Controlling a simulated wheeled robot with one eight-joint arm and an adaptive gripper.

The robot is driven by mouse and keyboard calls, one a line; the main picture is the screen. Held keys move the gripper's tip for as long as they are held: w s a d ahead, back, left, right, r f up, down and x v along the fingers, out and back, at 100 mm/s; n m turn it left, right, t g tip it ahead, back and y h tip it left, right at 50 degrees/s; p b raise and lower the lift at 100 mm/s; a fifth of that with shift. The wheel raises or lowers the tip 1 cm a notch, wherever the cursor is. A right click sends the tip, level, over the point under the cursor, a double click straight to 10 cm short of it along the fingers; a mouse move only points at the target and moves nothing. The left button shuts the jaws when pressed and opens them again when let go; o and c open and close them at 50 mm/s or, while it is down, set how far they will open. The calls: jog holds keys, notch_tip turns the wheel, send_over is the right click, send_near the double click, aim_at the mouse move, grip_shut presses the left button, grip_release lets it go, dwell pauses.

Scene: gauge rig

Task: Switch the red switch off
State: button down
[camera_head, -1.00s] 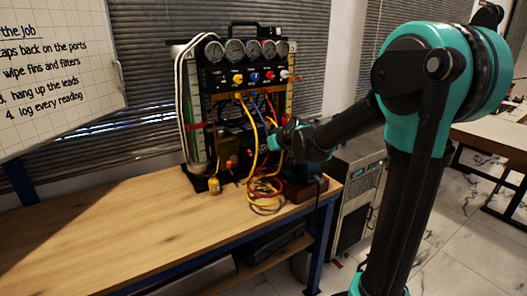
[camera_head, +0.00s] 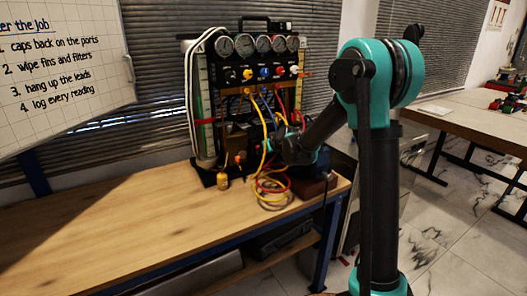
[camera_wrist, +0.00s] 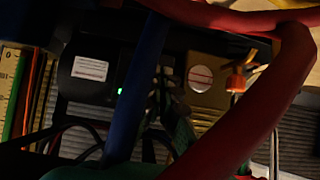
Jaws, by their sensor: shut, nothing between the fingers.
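The gauge rig (camera_head: 228,76) stands upright at the back of the wooden bench. My gripper (camera_head: 272,146) reaches into its lower front, among the hoses, and its fingertips are hard to make out in the head view. In the wrist view my dark fingers (camera_wrist: 172,105) are shut with nothing between them, in front of a black box (camera_wrist: 80,95) with a white label and a small lit green light (camera_wrist: 120,91). I cannot clearly pick out the red switch in either view. Hoses and my gripper cover part of the rig's lower front.
Yellow hose (camera_head: 268,186) lies coiled on the bench below my gripper. In the wrist view a thick red hose (camera_wrist: 255,115) and a blue hose (camera_wrist: 140,85) cross close to the camera. An orange-handled fitting (camera_wrist: 238,82) is at the right. The bench's left side (camera_head: 90,235) is clear.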

dwell(0.3)
jog(key=shift+w+a+f+t+y, duration=0.15)
jog(key=shift+w+f+t+y, duration=0.15)
jog(key=shift+f+t+y, duration=0.15)
jog(key=shift+r, duration=0.85)
